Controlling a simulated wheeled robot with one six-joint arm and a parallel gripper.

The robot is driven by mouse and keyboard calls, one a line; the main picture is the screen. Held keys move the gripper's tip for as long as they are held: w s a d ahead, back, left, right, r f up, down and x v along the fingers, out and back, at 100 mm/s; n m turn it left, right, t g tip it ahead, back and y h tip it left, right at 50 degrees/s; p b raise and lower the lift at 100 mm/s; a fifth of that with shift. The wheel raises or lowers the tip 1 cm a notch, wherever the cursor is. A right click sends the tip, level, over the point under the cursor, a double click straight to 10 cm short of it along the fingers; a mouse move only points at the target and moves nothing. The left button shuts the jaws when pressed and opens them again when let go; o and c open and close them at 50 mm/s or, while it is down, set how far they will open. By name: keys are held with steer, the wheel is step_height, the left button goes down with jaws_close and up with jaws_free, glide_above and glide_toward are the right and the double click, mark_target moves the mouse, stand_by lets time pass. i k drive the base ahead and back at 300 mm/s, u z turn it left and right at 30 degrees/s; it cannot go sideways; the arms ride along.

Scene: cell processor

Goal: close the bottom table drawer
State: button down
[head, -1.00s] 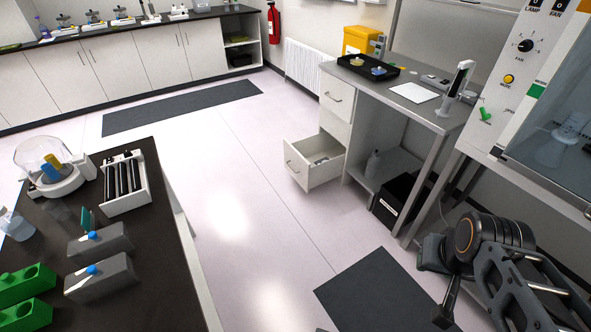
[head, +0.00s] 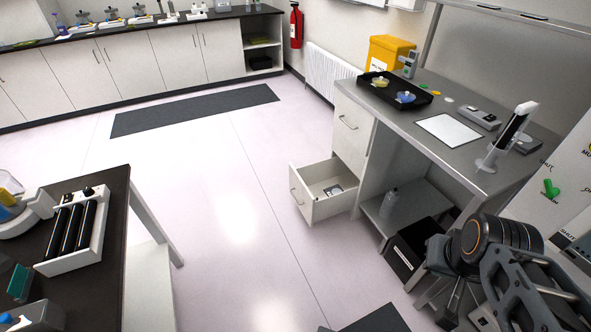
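The bottom table drawer (head: 318,206) is white with a handle on its front. It stands pulled out from the grey-topped table (head: 437,103), and a small item (head: 333,190) lies inside it. The drawer above it (head: 351,127) is shut. My gripper (head: 444,318) is at the lower right, partly hidden behind my arm. It is in front of the table and well apart from the open drawer. Its fingers are too small and covered to tell whether they are open or shut.
Clear floor (head: 215,200) lies in front of the open drawer. A dark-topped bench (head: 100,290) stands at the lower left. A black box (head: 408,258) sits under the table, beside a shelf with a bottle (head: 388,203). White equipment (head: 560,190) is at the right edge.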

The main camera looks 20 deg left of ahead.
mark_target(308, 183)
steer(key=u, duration=0.6)
steer(key=i, duration=1.7)
steer(key=u, duration=1.6)
steer(key=i, duration=0.65)
steer(key=u, duration=0.5)
